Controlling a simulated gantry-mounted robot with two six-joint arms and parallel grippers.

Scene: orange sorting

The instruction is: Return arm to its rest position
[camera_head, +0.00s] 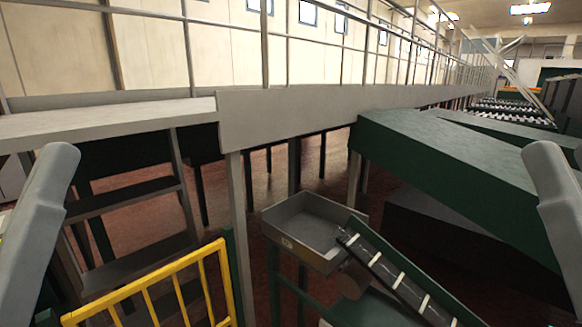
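Only links of my two arms show in the head view, one at the left edge and one at the right edge. Both are grey and slant upward at the picture's sides. Neither of my grippers is in view, so whether they are open or holding anything is hidden. No orange can be seen.
A grey metal tray (292,238) looks empty beside a sloping conveyor (395,282) with light cross bars. A yellow railing (150,285) stands at the lower left. Green machinery (450,165) fills the right, and a grey walkway (100,118) with steps is at left.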

